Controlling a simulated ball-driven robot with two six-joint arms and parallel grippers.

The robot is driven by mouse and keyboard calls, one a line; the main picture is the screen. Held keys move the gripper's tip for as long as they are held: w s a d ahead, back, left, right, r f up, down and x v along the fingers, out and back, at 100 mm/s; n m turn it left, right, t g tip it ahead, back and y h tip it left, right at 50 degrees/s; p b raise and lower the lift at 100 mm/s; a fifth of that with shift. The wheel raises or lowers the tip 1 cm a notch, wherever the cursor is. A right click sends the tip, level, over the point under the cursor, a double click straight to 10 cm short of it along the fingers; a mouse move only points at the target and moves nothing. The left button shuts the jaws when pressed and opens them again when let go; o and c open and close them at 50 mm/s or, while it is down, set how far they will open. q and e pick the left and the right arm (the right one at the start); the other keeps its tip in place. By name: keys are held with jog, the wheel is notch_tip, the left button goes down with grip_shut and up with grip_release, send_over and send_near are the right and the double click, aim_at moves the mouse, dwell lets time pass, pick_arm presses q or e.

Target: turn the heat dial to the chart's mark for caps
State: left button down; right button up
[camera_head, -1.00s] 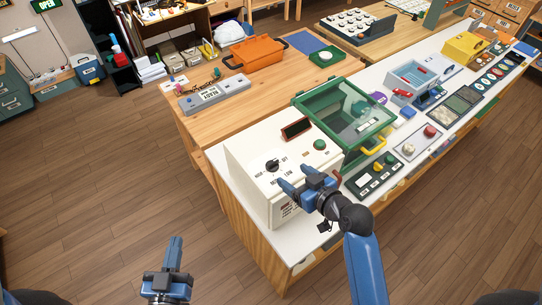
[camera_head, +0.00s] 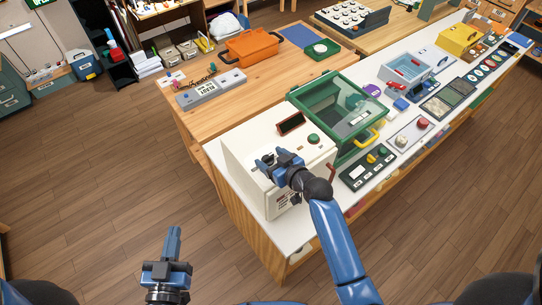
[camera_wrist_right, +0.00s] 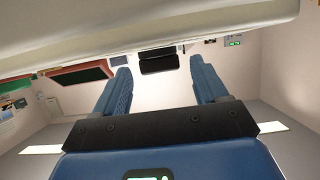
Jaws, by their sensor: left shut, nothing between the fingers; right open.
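The heat dial (camera_head: 269,158) is a dark knob on the sloped top of a cream machine (camera_head: 240,155). My right gripper (camera_head: 270,161) is at the dial and hides most of it and its printed marks. In the right wrist view the dark knob (camera_wrist_right: 158,62) shows between the tips of my open right gripper (camera_wrist_right: 160,72), with a gap on each side. Contact cannot be seen. My left gripper (camera_head: 171,245) is shut and empty over the floor, well away from the machine. I cannot make out a chart with a mark for caps.
A dark red-framed display (camera_head: 291,123) and a green button (camera_head: 313,139) sit on the machine's top. A green clear-lidded box (camera_head: 340,105) stands behind it. A switch panel (camera_head: 368,168) lies to the right. The floor at left is clear.

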jog(key=shift+w+a+f, duration=0.15)
jog(key=shift+w+a, duration=0.1)
jog(key=shift+s+d, duration=0.1)
jog(key=shift+c, duration=1.4)
jog(key=c, duration=0.8)
